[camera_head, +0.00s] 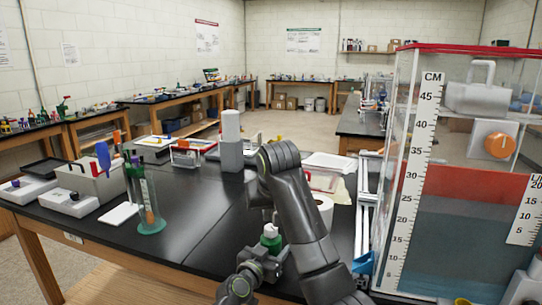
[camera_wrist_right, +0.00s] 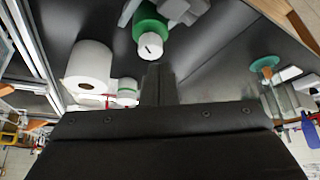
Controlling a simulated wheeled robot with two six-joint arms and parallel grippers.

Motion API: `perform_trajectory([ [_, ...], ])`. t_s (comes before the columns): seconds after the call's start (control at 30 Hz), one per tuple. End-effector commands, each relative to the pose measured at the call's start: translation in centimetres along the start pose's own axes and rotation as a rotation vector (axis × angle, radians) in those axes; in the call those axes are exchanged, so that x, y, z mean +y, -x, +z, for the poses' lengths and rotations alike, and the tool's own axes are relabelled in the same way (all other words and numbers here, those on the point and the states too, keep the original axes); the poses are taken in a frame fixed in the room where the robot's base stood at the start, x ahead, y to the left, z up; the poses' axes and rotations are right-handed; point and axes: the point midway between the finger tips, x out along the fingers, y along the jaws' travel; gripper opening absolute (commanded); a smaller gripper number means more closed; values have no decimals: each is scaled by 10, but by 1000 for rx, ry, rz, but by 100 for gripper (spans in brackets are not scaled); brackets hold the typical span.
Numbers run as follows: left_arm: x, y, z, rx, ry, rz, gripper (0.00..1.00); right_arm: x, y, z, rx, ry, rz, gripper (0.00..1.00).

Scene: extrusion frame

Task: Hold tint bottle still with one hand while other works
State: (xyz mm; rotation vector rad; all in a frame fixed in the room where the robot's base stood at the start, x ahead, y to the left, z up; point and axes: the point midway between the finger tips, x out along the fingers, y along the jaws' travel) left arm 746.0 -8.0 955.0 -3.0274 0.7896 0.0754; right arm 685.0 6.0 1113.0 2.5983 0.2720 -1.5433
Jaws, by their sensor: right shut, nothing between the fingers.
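The tint bottle (camera_head: 271,238), green with a white cap, stands on the black bench just below my right arm in the head view. In the right wrist view the bottle (camera_wrist_right: 150,27) shows its white cap just beyond the fingertips. My right gripper (camera_wrist_right: 158,72) is shut and empty, close to the cap; I cannot tell whether it touches. In the head view its forearm hides much of it. My left gripper (camera_head: 262,262) is low against the bottle, and its grey parts show beside the bottle in the wrist view. Its jaw opening is hidden.
A white roll (camera_head: 325,211) stands close right of my right arm. A large clear tank (camera_head: 405,150) with a CM scale is farther right. A tall green-based cylinder (camera_head: 149,212) stands at left. Bench surface between cylinder and arm is clear.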

Motion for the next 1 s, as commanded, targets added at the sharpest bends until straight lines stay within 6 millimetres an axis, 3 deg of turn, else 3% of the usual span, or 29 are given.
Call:
perform_trajectory([
  [0.43, 0, 0, 0, 0, 1, 0, 25, 0, -45, 25, -1, 0, -1, 0],
  [1.0, 0, 0, 0, 0, 1, 0, 25, 0, -50, 27, 0, 1, 0, 0],
])
